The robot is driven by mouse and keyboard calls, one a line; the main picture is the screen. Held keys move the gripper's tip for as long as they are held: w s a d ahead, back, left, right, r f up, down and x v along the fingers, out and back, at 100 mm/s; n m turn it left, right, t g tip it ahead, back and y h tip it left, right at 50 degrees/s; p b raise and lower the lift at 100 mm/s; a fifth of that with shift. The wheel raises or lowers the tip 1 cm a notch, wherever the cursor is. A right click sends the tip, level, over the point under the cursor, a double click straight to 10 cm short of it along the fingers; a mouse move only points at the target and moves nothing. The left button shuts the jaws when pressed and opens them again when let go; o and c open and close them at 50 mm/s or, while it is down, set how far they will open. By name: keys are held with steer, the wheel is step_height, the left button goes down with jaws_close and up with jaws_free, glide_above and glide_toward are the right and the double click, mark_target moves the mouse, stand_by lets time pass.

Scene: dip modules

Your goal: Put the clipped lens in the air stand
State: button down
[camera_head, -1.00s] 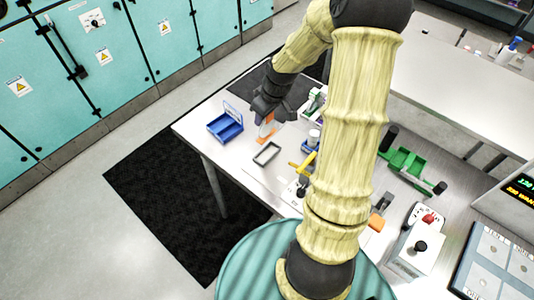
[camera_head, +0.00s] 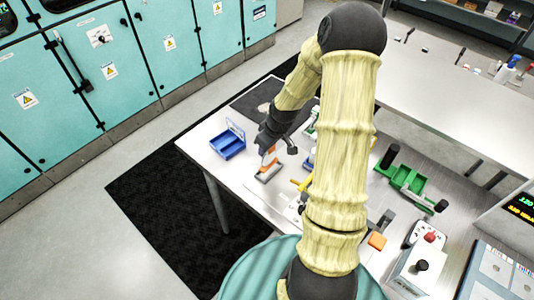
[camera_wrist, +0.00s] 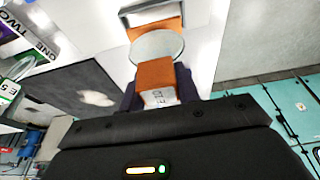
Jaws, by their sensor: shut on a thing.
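My gripper (camera_head: 268,143) is shut on the clipped lens, its dark fingers on the orange clip (camera_wrist: 156,80). The clip carries a small white label. The round, clear grey lens (camera_wrist: 157,47) sticks out beyond the fingers, with more orange beyond it. In the head view the orange clip (camera_head: 268,158) hangs below my gripper, over or in front of a small grey rectangular tray (camera_head: 269,176). I cannot tell whether they touch. No label shows which thing is the air stand.
A blue open box (camera_head: 228,143) stands left of my gripper. A yellow-handled item (camera_head: 302,184) and a green fixture (camera_head: 408,180) are to the right. A dark mat (camera_head: 262,101) lies behind. Labelled items (camera_wrist: 28,45) show at the wrist view's left edge.

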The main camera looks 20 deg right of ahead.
mark_target(267, 154)
steer(key=shift+f+p, duration=0.5)
steer(key=shift+f, duration=1.6)
steer(key=shift+f, duration=0.2)
steer(key=c, duration=1)
jaws_free()
steer(key=shift+r, duration=0.1)
steer(key=b+v, duration=0.1)
steer(key=v, duration=1.1)
steer(key=shift+s+r, duration=0.1)
